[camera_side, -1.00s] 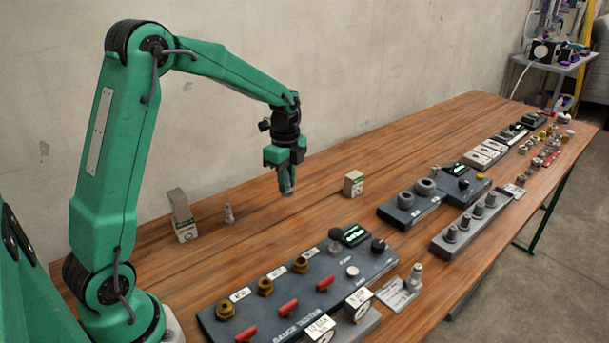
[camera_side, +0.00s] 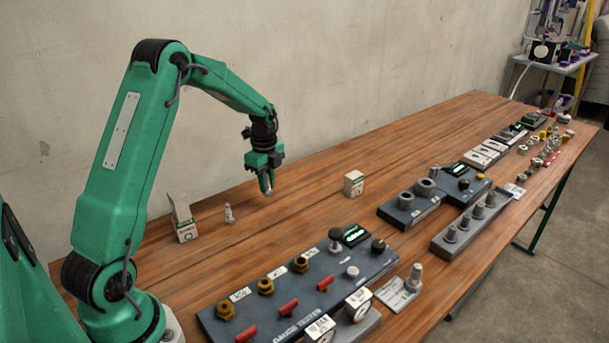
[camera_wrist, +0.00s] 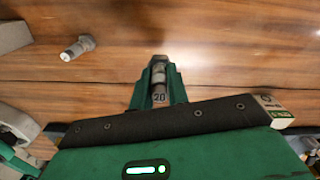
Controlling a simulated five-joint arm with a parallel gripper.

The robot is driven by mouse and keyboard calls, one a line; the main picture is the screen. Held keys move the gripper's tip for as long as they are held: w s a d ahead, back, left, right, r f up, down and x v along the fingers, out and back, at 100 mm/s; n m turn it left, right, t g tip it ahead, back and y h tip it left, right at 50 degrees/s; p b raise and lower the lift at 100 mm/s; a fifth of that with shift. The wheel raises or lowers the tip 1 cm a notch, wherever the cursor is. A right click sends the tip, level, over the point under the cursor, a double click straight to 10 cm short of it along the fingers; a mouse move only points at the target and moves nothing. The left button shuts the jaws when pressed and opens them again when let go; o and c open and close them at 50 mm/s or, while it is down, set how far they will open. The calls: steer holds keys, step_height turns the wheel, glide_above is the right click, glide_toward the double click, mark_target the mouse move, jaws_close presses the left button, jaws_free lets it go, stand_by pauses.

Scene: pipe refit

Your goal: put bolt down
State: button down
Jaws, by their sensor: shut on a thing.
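My gripper (camera_side: 266,188) hangs over the bare wood at the back of the table, fingers pointing down. It is shut on a small grey bolt (camera_wrist: 158,74), which shows between the fingers in the wrist view with a "20" mark near it. In the side view the held bolt is mostly hidden by the fingers.
The gauge tester (camera_side: 300,287) fills the front, with dark fixtures (camera_side: 410,208) further right. Bare wood lies around my gripper.

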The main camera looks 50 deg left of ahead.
steer(key=shift+a+f, duration=0.4)
steer(key=shift+a, duration=0.3)
steer(key=shift+f, duration=0.1)
steer(key=shift+w+f, duration=0.1)
steer(key=shift+f, duration=1.8)
steer(key=shift+f, duration=0.15)
steer(key=c, duration=1.4)
jaws_free()
steer(key=shift+o, duration=0.2)
